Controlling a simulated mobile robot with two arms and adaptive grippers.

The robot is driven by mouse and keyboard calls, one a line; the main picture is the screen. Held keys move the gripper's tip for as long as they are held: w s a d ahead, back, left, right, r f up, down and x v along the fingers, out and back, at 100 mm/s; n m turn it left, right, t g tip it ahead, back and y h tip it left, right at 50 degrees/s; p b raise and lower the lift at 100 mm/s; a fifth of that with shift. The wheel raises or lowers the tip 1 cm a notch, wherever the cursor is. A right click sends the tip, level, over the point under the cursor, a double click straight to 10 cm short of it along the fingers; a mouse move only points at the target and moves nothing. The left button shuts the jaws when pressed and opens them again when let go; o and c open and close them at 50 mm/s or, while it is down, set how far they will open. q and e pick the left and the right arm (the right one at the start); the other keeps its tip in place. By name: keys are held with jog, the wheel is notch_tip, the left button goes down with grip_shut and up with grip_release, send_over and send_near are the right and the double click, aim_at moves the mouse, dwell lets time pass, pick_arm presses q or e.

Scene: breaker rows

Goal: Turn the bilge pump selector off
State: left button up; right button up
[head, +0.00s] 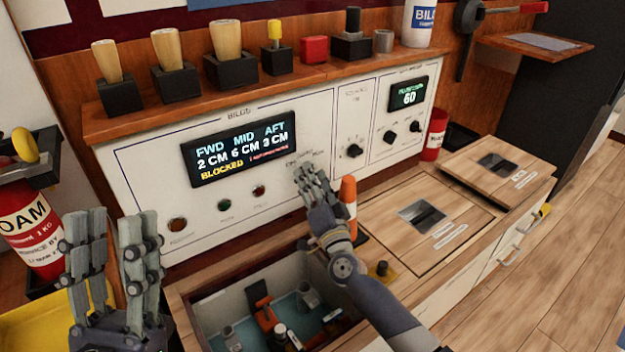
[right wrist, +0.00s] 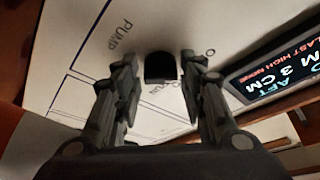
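The bilge pump selector is a black knob (right wrist: 161,68) on the white panel, with partly readable lettering around it, including "PUMP". In the right wrist view it sits between the two fingers of my right gripper (right wrist: 157,88), with a small gap on each side. The fingers are apart and do not appear to touch it. In the head view my right gripper (head: 309,174) is at the panel, right of the display, and hides the knob. The pointing direction of the knob is unclear. My left gripper (head: 112,228) is open and empty at the lower left, away from the panel.
A lit display (head: 239,149) reads "BLOCKED". Another black knob (head: 354,151) is right of my right gripper. An orange-topped object (head: 348,192) stands close beside my right arm. An open hatch (head: 205,310) lies below. Wooden-handled items (head: 226,40) line the shelf above.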

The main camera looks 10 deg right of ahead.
dwell(0.3)
jog(key=v, duration=1.2)
jog(key=shift+f, duration=0.1)
